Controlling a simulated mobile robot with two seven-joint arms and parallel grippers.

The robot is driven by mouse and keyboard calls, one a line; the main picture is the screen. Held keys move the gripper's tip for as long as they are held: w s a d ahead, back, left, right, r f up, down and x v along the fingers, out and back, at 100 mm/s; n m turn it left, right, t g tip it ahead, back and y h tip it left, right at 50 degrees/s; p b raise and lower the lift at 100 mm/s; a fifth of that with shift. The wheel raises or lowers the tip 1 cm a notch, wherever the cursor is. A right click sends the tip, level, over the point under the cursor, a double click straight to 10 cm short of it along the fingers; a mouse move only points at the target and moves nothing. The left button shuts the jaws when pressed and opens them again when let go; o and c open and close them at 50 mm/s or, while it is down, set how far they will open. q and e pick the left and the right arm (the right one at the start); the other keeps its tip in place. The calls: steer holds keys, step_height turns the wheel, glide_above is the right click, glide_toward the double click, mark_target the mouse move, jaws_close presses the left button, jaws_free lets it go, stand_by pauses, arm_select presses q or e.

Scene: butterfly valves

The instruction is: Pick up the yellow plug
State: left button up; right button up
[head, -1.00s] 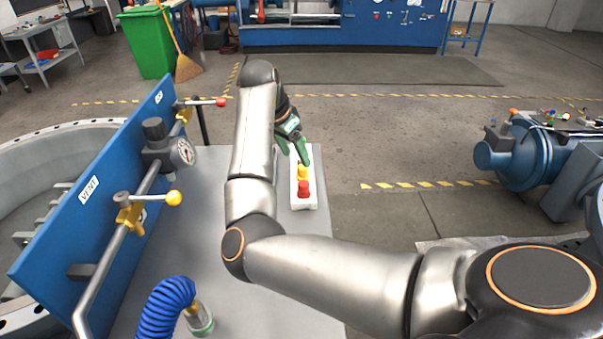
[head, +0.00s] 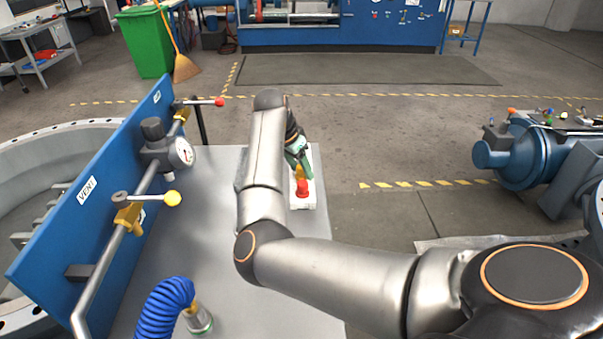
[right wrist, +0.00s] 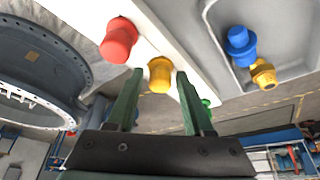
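The yellow plug (right wrist: 160,75) stands in a white strip (right wrist: 165,30), between a red plug (right wrist: 118,40) and a partly hidden green plug (right wrist: 207,102). In the head view the yellow plug (head: 300,172) shows just behind the red plug (head: 302,188), partly covered by my gripper. My right gripper (right wrist: 162,78) is open, with one green fingertip on each side of the yellow plug and a small gap at each side. My right gripper (head: 300,160) also shows over the strip in the head view. My left gripper is not in view.
A grey table (head: 205,270) carries the strip near its right edge. A blue panel (head: 100,200) with pipes, a gauge (head: 183,152) and valve levers stands at left. A blue hose (head: 165,305) is in front. The wrist view shows a blue plug (right wrist: 240,42) and a brass fitting (right wrist: 263,74).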

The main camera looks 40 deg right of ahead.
jaws_close()
steer(key=shift+r, duration=0.15)
stand_by(0.4)
